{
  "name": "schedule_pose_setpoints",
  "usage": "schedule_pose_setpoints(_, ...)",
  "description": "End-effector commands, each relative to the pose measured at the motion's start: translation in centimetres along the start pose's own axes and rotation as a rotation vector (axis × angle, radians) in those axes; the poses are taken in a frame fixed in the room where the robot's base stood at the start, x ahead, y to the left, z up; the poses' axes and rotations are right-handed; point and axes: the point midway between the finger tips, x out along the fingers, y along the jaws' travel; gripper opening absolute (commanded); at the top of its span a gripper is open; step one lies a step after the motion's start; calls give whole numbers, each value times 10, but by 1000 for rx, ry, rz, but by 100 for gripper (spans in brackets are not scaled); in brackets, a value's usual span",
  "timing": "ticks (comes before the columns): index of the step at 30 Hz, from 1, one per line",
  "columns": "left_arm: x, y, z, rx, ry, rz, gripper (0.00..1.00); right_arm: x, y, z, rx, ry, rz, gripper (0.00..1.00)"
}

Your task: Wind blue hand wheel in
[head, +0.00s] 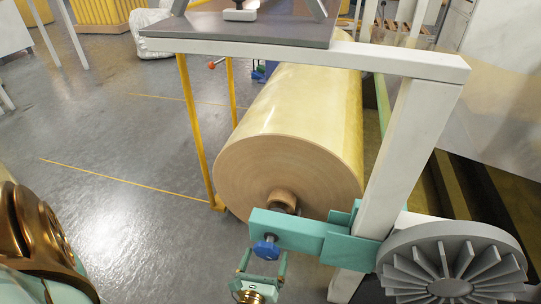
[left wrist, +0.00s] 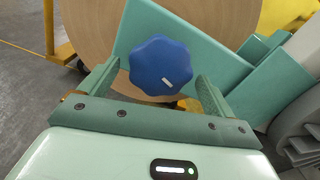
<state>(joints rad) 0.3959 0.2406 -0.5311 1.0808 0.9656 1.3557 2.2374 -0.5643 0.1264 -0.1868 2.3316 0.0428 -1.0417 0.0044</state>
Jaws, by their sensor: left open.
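The blue hand wheel (head: 266,247) is a small lobed knob on the front of a teal bracket (head: 300,233). In the left wrist view the hand wheel (left wrist: 160,66) faces me, with a short white mark on it. My left gripper (head: 262,259) is open just below and in front of the wheel. In the left wrist view its two fingers (left wrist: 155,80) stand on either side of the wheel's lower part, with gaps visible. Whether the fingers are deep enough to surround the wheel is hard to tell. My right gripper is not in view.
A large tape roll (head: 290,150) sits behind the bracket on a core. A white frame post (head: 405,150) rises to the right. A grey finned wheel (head: 450,265) is at lower right. A yellow post (head: 192,130) stands left, with open floor beyond.

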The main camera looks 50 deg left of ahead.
Motion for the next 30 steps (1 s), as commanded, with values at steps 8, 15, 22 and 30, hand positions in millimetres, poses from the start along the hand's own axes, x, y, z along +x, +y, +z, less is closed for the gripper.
schedule_pose_setpoints(8, 31, 0, -1, 1, 1, -1, 90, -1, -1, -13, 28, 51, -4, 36)
schedule_pose_setpoints(15, 33, 0, 0, 1, 0, -1, 90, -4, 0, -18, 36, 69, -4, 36)
schedule_pose_setpoints(22, 32, 0, 0, 2, 0, -1, 46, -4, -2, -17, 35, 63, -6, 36)
schedule_pose_setpoints(30, 32, 0, 0, 19, 1, 0, 46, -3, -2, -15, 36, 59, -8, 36)
